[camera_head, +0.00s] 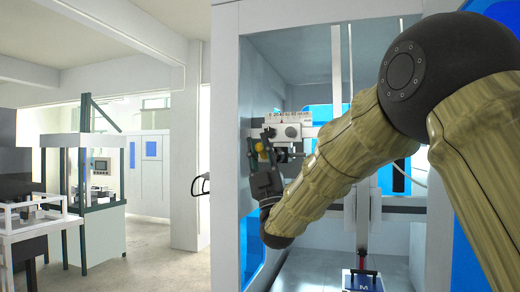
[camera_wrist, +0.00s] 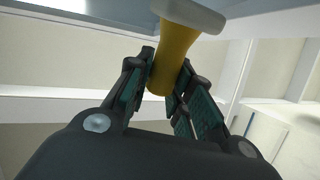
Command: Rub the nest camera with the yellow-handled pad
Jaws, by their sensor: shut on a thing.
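The yellow-handled pad shows in the wrist view with its yellow handle (camera_wrist: 174,55) between my fingers and its pale grey pad end (camera_wrist: 195,14) beyond them. My gripper (camera_wrist: 166,72) is shut on the handle. In the head view my gripper (camera_head: 261,152) points upward inside the machine, with a bit of the yellow handle (camera_head: 259,147) showing. A white unit with dials (camera_head: 290,129), with a dark round part below it, is just right of the gripper; it looks like the nest camera, but I cannot be sure. Whether the pad touches it cannot be told.
The machine's white frame (camera_head: 225,110) and blue panels enclose the gripper's area. A vertical rail (camera_head: 364,215) and a dark-blue block marked M (camera_head: 361,281) are low at right. Other machines (camera_head: 98,185) stand far left. My arm covers much of the machine's interior.

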